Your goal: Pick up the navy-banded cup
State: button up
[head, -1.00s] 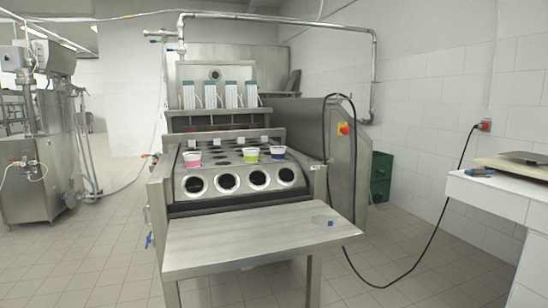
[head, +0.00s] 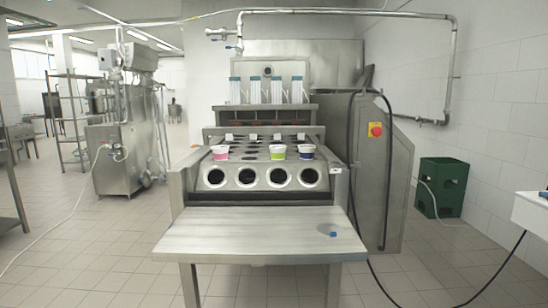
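The navy-banded cup (head: 306,152) stands upright at the right end of a row on the cup filler's slanted top. It is white with a dark blue band. A green-banded cup (head: 278,152) stands just to its left, and a pink-banded cup (head: 220,153) stands farther left. All three sit above the front panel of round black openings. My gripper is not in view, so its state does not show.
A cable hangs at the filler's right side. A green crate (head: 442,186) stands right. Tiled floor is open left.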

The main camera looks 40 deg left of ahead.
aim_at(307, 152)
jog(key=u, duration=0.75)
jog(key=i, duration=1.05)
jog(key=u, duration=0.7)
